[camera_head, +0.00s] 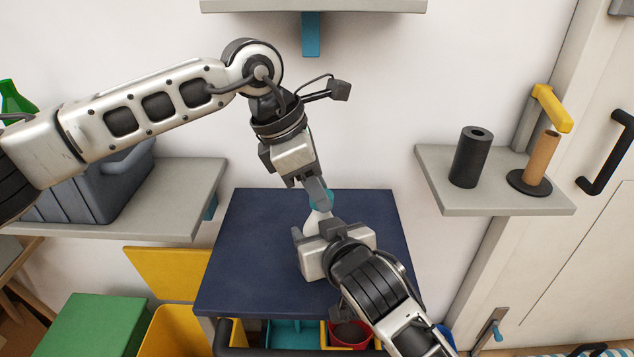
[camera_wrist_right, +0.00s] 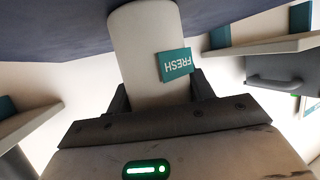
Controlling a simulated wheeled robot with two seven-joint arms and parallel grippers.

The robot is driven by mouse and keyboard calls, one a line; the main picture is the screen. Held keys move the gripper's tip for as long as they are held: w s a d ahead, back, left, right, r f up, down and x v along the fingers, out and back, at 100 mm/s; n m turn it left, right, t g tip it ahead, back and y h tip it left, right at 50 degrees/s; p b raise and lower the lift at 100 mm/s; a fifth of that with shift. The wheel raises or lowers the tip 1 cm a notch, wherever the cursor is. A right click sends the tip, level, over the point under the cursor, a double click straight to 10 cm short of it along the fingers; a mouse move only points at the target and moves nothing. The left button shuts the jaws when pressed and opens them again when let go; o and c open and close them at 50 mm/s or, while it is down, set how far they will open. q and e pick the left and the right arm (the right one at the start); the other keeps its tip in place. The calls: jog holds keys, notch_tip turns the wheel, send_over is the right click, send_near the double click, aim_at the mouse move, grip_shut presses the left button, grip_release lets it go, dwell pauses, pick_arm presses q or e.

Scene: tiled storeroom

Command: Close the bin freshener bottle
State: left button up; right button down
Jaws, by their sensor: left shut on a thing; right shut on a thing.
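The white bin freshener bottle (camera_head: 313,221) stands over the dark blue tabletop (camera_head: 250,240) in the middle of the head view. My right gripper (camera_head: 315,233) is shut on the bottle's body, with one finger on each side. A teal cap (camera_head: 327,198) is at the top of the bottle. My left gripper (camera_head: 318,191) is shut on the cap from above. The fingers partly hide the cap, and I cannot tell how far it sits on the neck.
A right shelf (camera_head: 490,200) holds a black cylinder (camera_head: 470,157) and a stand with a brown roll (camera_head: 541,157). A grey crate (camera_head: 95,190) sits on the left shelf (camera_head: 185,190). Bins stand below, including a yellow one (camera_head: 180,335). The tabletop around the bottle is clear.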

pick_arm(q)
jog(key=m, duration=0.1)
jog(key=m+g, duration=0.1)
jog(key=m, duration=0.1)
jog(key=m+g, duration=0.1)
jog(key=m, duration=0.1)
jog(key=shift+w, duration=0.25)
jog(key=m, duration=0.2)
jog(key=m+g+y, duration=0.1)
jog(key=m, duration=0.1)
jog(key=m+g, duration=0.1)
jog(key=m, duration=0.2)
jog(key=shift+w+d+y, duration=0.1)
jog(key=shift+d+y, duration=0.15)
jog(key=shift+y, duration=0.15)
jog(key=m+y, duration=0.1)
jog(key=m, duration=0.2)
jog(key=m+g+y, duration=0.1)
jog(key=m, duration=0.2)
jog(key=shift+d+m, duration=0.2)
jog(key=shift+m, duration=0.1)
jog(key=m+y, duration=0.2)
jog(key=m, duration=0.2)
jog(key=shift+d, duration=0.1)
jog(key=m+y, duration=0.1)
jog(key=m, duration=0.2)
jog(key=o, duration=0.9)
jog(key=shift+o, duration=0.2)
jog(key=shift+r, duration=2.25)
